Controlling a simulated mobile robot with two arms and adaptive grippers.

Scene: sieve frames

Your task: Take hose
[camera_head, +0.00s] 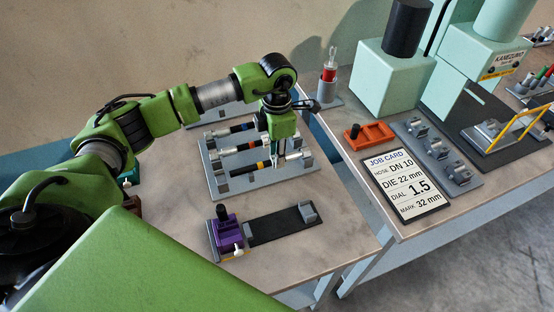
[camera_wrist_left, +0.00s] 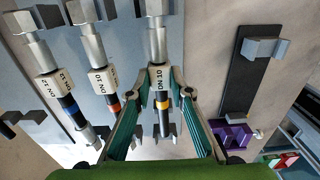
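Three short black hoses with metal end fittings lie side by side on a grey rack (camera_head: 222,188). They are the blue-banded hose (camera_wrist_left: 70,108), the orange-banded hose (camera_wrist_left: 112,100) and the yellow-banded hose (camera_wrist_left: 162,98). In the head view the yellow-banded hose (camera_head: 243,171) is nearest the front. My left gripper (camera_head: 277,156) points down over the rack. In the left wrist view its fingers (camera_wrist_left: 160,88) are apart, one on each side of the yellow-banded hose, with gaps showing. My right gripper is out of view.
A purple fixture (camera_head: 227,236) with a black strip (camera_head: 275,226) lies in front of the rack. On the right bench are a job card (camera_head: 402,186) reading DN 10, an orange block (camera_head: 369,136), grey dies (camera_head: 440,150) and a pale green machine (camera_head: 385,80).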

